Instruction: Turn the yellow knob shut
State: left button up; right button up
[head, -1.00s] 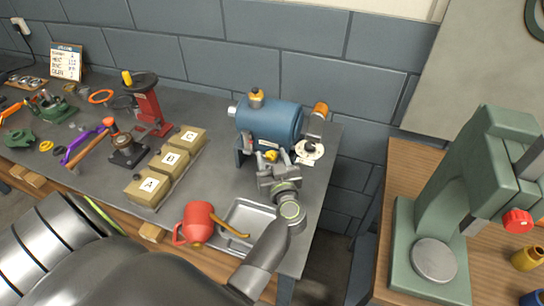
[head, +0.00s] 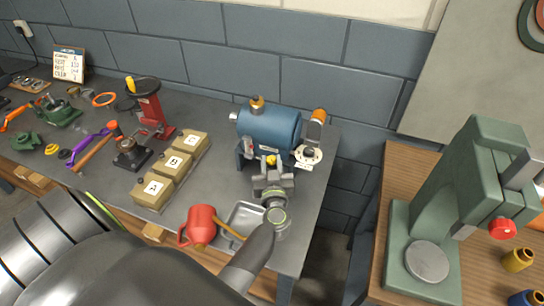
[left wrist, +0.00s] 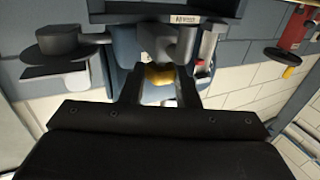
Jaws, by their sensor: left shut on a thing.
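The yellow knob (head: 271,159) is on the lower front of the blue cylindrical casing (head: 268,127), which stands near the right end of the bench. My left gripper (head: 272,167) reaches to it from the front and is shut on it. In the left wrist view the yellow knob (left wrist: 160,73) sits between the two dark fingertips of the left gripper (left wrist: 160,84). The fingers cover part of the knob in the head view. My right gripper is not in view.
A red mug (head: 199,228) and a grey tray (head: 242,219) stand in front of the casing, close to my left arm. Lettered boxes (head: 171,166) stand to the left. The green press (head: 432,220) is on another table at right.

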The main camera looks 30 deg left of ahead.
pick_arm(q)
jog(key=shift+a+r+m+t+h+p, duration=0.15)
jog(key=shift+r+m+t+h+p, duration=0.2)
jog(key=shift+m+t+h+p, duration=0.5)
jog(key=shift+m+h+p, duration=0.35)
jog(key=shift+m+h, duration=0.1)
jog(key=shift+h, duration=0.3)
jog(key=shift+a+f+m+t+h, duration=0.2)
jog(key=shift+m+t+h, duration=0.2)
jog(key=shift+h, duration=0.2)
jog(key=shift+s+f+m+t+h, duration=0.1)
jog(key=shift+m+t+h, duration=0.15)
jog(key=shift+m+h, duration=0.2)
jog(key=shift+f+m+t+h+b, duration=0.1)
jog(key=shift+m+t+h+b, duration=0.2)
jog(key=shift+m+h+b, duration=0.55)
jog(key=shift+a+m+h+b, duration=0.1)
jog(key=shift+m+h+b, duration=0.2)
jog(key=shift+h+b, duration=0.7)
jog(key=shift+m+h+b, duration=0.4)
jog(key=shift+h+b, duration=0.15)
jog(key=shift+h, duration=0.35)
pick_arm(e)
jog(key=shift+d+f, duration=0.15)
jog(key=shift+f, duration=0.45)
pick_arm(q)
jog(key=shift+r, duration=0.2)
jog(key=o, duration=1)
jog(key=shift+f, duration=0.1)
jog(key=shift+c, duration=0.2)
